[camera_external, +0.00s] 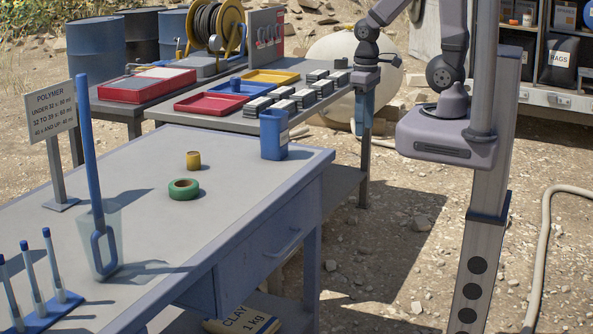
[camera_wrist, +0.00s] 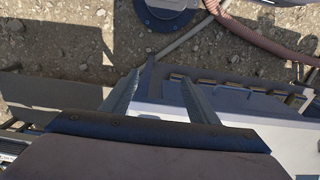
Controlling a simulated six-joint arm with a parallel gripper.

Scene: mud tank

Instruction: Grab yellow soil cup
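The small yellow soil cup (camera_external: 193,160) stands upright on the grey table, just behind a green roll of tape (camera_external: 184,189). My gripper (camera_external: 364,128) points down near the table's far right corner, well to the right of the cup and behind the blue bin. In the wrist view my gripper (camera_wrist: 158,82) has its two fingers spread apart with nothing between them. The cup does not show in the wrist view.
The blue bin (camera_external: 273,140) stands at the table's right corner. A clear beaker (camera_external: 101,245) with a tall blue stirrer, a polymer sign (camera_external: 53,112) and a blue tube rack (camera_external: 48,312) are at the left. The tabletop right of the tape (camera_external: 235,205) is clear.

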